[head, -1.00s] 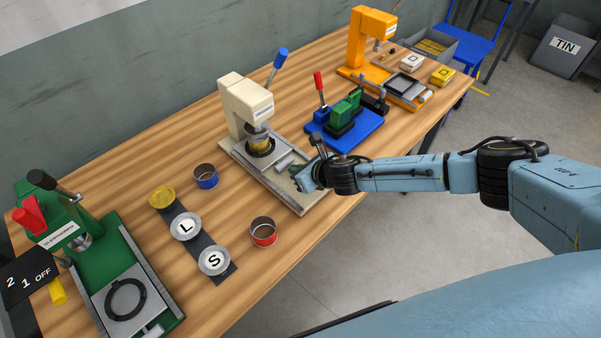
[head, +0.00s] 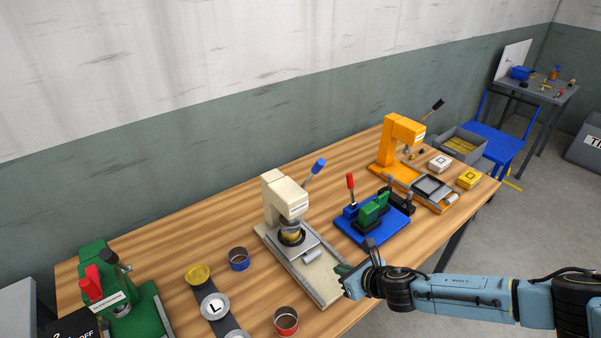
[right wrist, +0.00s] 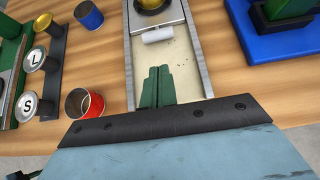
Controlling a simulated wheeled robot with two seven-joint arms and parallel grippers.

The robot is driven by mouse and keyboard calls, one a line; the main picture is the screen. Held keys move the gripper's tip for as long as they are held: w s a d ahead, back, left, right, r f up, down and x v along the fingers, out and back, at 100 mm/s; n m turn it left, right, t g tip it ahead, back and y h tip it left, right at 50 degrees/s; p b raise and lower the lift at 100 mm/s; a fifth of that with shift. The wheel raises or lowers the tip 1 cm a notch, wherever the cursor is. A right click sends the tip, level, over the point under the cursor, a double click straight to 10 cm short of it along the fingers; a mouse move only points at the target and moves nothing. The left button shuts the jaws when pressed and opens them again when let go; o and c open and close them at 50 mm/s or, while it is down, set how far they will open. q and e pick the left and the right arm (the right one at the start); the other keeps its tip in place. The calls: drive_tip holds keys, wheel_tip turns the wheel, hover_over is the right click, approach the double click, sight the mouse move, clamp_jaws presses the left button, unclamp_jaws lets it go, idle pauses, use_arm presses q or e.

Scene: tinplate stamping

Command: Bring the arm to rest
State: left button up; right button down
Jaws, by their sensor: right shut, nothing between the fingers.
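My right gripper (head: 350,283) is shut and empty, over the front end of the cream press's base (head: 318,281). In the right wrist view its green fingers (right wrist: 157,88) lie together above the cream slide bed, in front of a white roller (right wrist: 158,35). The cream press (head: 284,197) has a blue-topped lever and a round gold and dark part under its head. My right arm (head: 455,290) reaches in from the right. My left gripper is not in view.
A blue-banded tin (head: 239,259) and a red tin (head: 286,321) stand left of the cream press, beside a dark strip with round lids (head: 214,306). A blue-based fixture (head: 372,222) and an orange press (head: 397,142) stand to the right. A green press (head: 100,280) is at left.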

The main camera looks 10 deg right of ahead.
drive_tip(key=s+a+r+m+h, duration=0.1)
drive_tip(key=s+a+r+m, duration=0.2)
drive_tip(key=s+a+m, duration=0.5)
drive_tip(key=s+a+r+m, duration=0.3)
drive_tip(key=a+m, duration=0.1)
drive_tip(key=m, duration=0.7)
drive_tip(key=s+d+r+m+g+h, duration=0.1)
drive_tip(key=s+d+m+g+h, duration=0.15)
drive_tip(key=s+d+m, duration=0.6)
drive_tip(key=s+d+r+m+g+h, duration=0.1)
drive_tip(key=s+d+r+m+g, duration=0.15)
drive_tip(key=s+d+m, duration=0.6)
wheel_tip(320, 180, down, 33)
drive_tip(key=s+a+m+g+b, duration=0.2)
drive_tip(key=m+b, duration=0.1)
drive_tip(key=b, duration=0.5)
drive_tip(key=s+d+f+b, duration=0.1)
drive_tip(key=s+f+b, duration=0.2)
drive_tip(key=s+f, duration=0.5)
drive_tip(key=s+d+f+g+b, duration=0.1)
drive_tip(key=s+f+b, duration=0.3)
drive_tip(key=s+f, duration=0.5)
wheel_tip(320, 180, down, 6)
drive_tip(key=shift+d+r, duration=0.15)
drive_tip(key=shift+d, duration=0.2)
